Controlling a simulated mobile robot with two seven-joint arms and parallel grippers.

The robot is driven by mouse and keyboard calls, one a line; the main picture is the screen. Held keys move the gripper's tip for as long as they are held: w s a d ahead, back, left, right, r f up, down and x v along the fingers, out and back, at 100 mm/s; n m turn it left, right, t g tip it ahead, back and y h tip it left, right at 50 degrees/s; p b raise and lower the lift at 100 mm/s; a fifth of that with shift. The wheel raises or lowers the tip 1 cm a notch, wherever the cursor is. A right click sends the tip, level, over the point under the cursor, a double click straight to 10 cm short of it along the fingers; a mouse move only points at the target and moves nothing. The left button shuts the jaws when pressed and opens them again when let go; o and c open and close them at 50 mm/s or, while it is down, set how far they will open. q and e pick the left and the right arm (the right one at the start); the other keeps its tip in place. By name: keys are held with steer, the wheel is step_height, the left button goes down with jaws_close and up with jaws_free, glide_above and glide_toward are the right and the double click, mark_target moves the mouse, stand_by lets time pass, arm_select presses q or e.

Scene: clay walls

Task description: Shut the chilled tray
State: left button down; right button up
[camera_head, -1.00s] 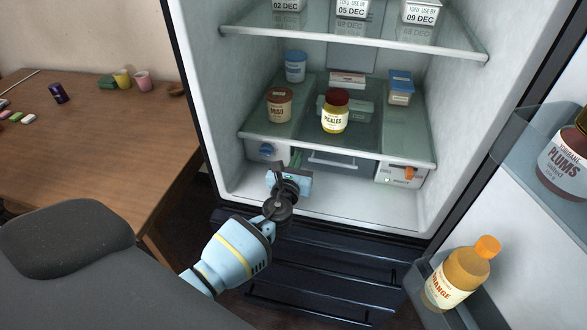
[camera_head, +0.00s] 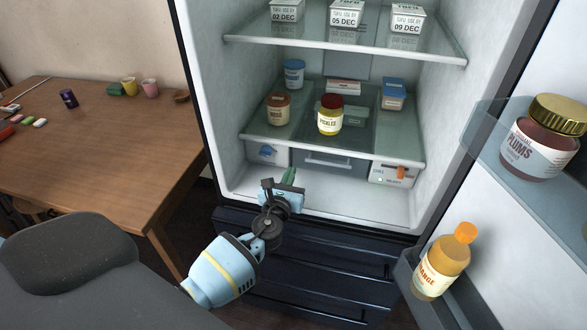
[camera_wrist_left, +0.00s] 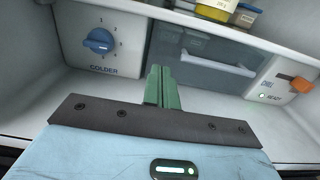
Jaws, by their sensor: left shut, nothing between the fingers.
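The chilled tray (camera_head: 322,159) is the grey, see-through drawer with a bar handle, low in the fridge under the glass shelf. It sits between a dial panel and a panel with an orange switch. In the left wrist view its front (camera_wrist_left: 205,45) and handle (camera_wrist_left: 218,66) are ahead and to the right of the fingers. It looks about level with the side panels; a small gap is hard to judge. My left gripper (camera_head: 289,177) is shut and empty, in front of the tray's left side. Its green fingers (camera_wrist_left: 163,85) appear apart from the tray. My right gripper is out of view.
A pickles jar (camera_head: 329,117) and a miso tub (camera_head: 278,109) stand on the shelf above. The open fridge door at right carries a plums jar (camera_head: 540,140) and an orange bottle (camera_head: 442,263). A wooden table (camera_head: 100,140) is at left.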

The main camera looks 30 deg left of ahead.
arm_select(q)
steer(key=v, duration=0.7)
steer(key=shift+s, duration=0.3)
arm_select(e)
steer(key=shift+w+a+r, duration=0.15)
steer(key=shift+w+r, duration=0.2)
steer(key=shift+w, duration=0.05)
arm_select(q)
steer(key=shift+a, duration=0.1)
